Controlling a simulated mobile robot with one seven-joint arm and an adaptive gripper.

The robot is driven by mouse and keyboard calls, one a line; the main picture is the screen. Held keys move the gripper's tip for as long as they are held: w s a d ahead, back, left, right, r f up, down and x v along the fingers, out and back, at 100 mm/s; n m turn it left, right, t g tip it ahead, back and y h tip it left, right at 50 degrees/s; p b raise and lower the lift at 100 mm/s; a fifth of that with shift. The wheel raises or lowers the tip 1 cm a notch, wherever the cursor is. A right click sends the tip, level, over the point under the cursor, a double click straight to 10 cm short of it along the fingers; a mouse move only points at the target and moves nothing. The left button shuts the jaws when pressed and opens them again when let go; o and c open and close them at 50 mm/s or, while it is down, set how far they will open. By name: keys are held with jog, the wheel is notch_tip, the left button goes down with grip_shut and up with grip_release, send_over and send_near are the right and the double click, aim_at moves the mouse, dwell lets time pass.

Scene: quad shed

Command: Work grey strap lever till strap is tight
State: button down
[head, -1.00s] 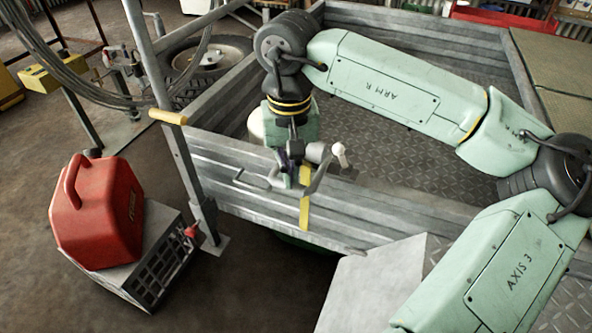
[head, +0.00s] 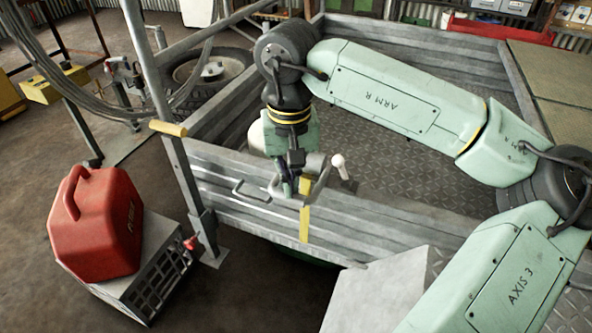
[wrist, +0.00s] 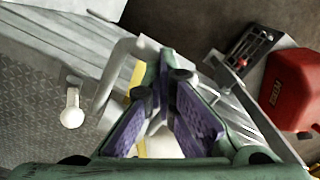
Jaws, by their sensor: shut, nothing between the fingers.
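The yellow strap (head: 304,224) hangs down the outside of the trailer's near wall; part of it shows behind my fingers in the wrist view (wrist: 138,74). The grey strap lever (head: 320,181) stands at the wall's top edge beside the strap. In the wrist view the lever is a bent grey bar (wrist: 113,78) left of my fingers. My gripper (head: 287,188) points down at the wall top, just left of the lever in the head view. Its purple-padded fingers (wrist: 169,68) are shut with nothing held. The strap's ratchet body is mostly hidden behind them.
A white knob (head: 338,161) stands right of the lever. A grey loop handle (head: 250,192) sticks out from the wall at left. An upright post with a yellow grip (head: 168,128) and a red fuel can (head: 97,225) on a grey crate (head: 158,270) stand further left.

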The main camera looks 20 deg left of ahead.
jog(key=shift+r+p, duration=1.45)
jog(key=shift+r, duration=1.15)
jog(key=shift+f, duration=0.1)
jog(key=shift+f+b, duration=3.8)
jog(key=shift+f, duration=0.7)
jog(key=shift+r+p, duration=3.1)
jog(key=shift+r, duration=1.5)
jog(key=shift+f, duration=0.2)
jog(key=shift+f+b, duration=3.7)
jog(key=shift+f, duration=0.7)
jog(key=shift+r+p, duration=3.2)
jog(key=shift+r, duration=1.35)
